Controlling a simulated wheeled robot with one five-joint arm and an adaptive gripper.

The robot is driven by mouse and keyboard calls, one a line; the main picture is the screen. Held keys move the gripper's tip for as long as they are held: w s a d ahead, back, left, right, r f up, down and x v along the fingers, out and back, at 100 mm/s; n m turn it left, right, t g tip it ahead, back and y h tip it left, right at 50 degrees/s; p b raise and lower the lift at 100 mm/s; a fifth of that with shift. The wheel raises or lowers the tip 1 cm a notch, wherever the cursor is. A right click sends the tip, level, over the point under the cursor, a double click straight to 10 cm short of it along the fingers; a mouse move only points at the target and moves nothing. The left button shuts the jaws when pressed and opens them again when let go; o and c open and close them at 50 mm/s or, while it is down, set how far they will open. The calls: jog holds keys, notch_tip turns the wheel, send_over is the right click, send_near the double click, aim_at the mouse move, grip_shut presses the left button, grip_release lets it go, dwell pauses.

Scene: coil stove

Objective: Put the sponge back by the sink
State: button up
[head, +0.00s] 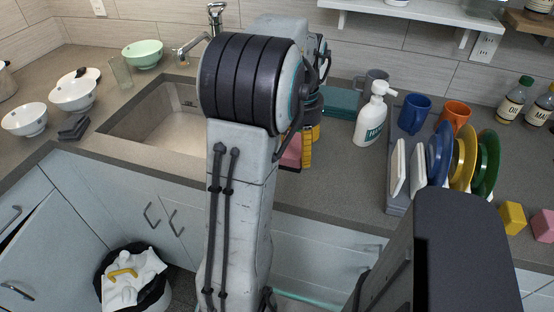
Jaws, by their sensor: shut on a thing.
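A pink piece (291,153), which looks like the sponge, shows beside my arm at the counter's front edge, right of the sink. Most of it is hidden behind the arm. My gripper (303,148) is partly hidden by the arm too; yellow and black parts of it show at the pink piece's right side. It is shut on the sponge. I cannot tell whether the sponge touches the counter. The sink (150,128) is a beige basin with a metal faucet (192,45) behind it, partly covered by my arm.
A white soap bottle (371,115), a grey mug (374,80) and a teal folded item (341,101) stand right of my gripper. A dish rack (396,206) holds plates farther right. Bowls (75,93) and a dark folded item (73,128) sit left of the sink. A bin (104,292) stands below.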

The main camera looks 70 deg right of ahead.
jog(key=w+f, duration=0.1)
jog(key=w+f+p, duration=0.1)
jog(key=w, duration=0.1)
jog(key=w+f+p, duration=0.1)
jog(key=w, duration=0.1)
jog(key=shift+f+p, duration=0.45)
jog(key=shift+p, duration=0.1)
jog(key=shift+f, duration=1.55)
jog(key=shift+f, duration=0.15)
jog(key=o, duration=1)
jog(key=shift+r+b, duration=0.3)
jog(key=shift+r, duration=5.9)
